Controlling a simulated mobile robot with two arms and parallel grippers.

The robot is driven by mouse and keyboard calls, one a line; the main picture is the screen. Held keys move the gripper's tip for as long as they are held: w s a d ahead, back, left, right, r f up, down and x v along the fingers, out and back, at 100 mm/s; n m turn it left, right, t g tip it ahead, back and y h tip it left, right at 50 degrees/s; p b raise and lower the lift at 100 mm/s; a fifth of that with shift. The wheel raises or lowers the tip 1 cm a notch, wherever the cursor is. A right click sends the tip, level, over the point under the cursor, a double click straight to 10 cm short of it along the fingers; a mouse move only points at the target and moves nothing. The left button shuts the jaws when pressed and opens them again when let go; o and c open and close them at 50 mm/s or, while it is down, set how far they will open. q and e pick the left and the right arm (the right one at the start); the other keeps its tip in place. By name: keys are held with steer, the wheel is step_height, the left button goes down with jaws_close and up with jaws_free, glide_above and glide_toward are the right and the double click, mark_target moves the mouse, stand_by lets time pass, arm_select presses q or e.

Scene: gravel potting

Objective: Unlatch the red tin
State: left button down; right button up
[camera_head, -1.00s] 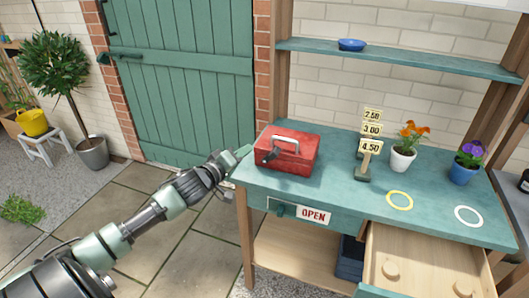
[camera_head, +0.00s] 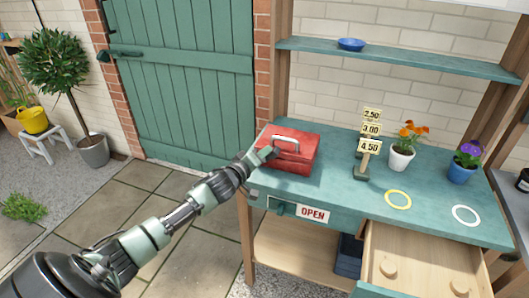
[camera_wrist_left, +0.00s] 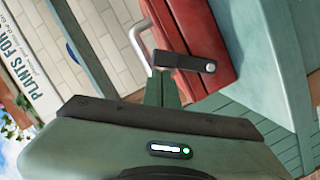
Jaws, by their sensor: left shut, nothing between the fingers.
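The red tin (camera_head: 298,153) stands shut at the left end of the green bench top, with a silver handle (camera_head: 286,139) on its lid. My left gripper (camera_head: 268,152) is at the tin's left front and hides the latch from the head camera. In the left wrist view, the dark latch (camera_wrist_left: 184,61) sticks out from the red tin (camera_wrist_left: 205,30), with a silver pin at one end. The shut fingertips (camera_wrist_left: 163,82) are right by the latch and appear close to it or touching; I cannot tell which. They hold nothing. My right gripper is not in view.
Price signs (camera_head: 369,146), an orange-flowered pot (camera_head: 401,158) and a purple-flowered pot (camera_head: 461,171) stand right of the tin. Yellow (camera_head: 398,200) and white rings (camera_head: 466,216) mark the bench top. An open drawer (camera_head: 425,262) juts out at the front right.

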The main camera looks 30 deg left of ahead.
mark_target(276, 156)
arm_select(q)
steer(key=shift+d, duration=0.1)
steer(key=shift+w+d+f+m+y+p, duration=0.1)
steer(key=shift+d+m+y+p, duration=0.05)
steer(key=shift+d+m+p, duration=0.25)
steer(key=shift+w+d+f+m+y+p, duration=0.15)
steer(key=shift+d+m+p, duration=0.15)
steer(key=shift+m, duration=0.2)
steer(key=shift+w+d+f+m+g, duration=0.1)
steer(key=shift+d+f+m+g, duration=0.15)
steer(key=shift+d+m, duration=0.25)
steer(key=shift+w+d+f+m+g, duration=0.15)
steer(key=shift+d+f+m, duration=0.1)
steer(key=shift+m, duration=0.35)
steer(key=shift+d+f+m+y, duration=0.6)
steer(key=shift+d+f+m, duration=0.05)
steer(key=shift+m, duration=0.35)
steer(key=shift+w+d+f+m+g+y+b, duration=0.1)
steer(key=shift+d+f+m+g+y+b, duration=0.15)
steer(key=shift+f+m+b, duration=0.35)
steer(key=shift+w+d+f+m+g+y+b, duration=0.1)
steer(key=shift+d+f+m+g+y+b, duration=0.2)
steer(key=shift+m, duration=0.5)
steer(key=shift+f, duration=0.15)
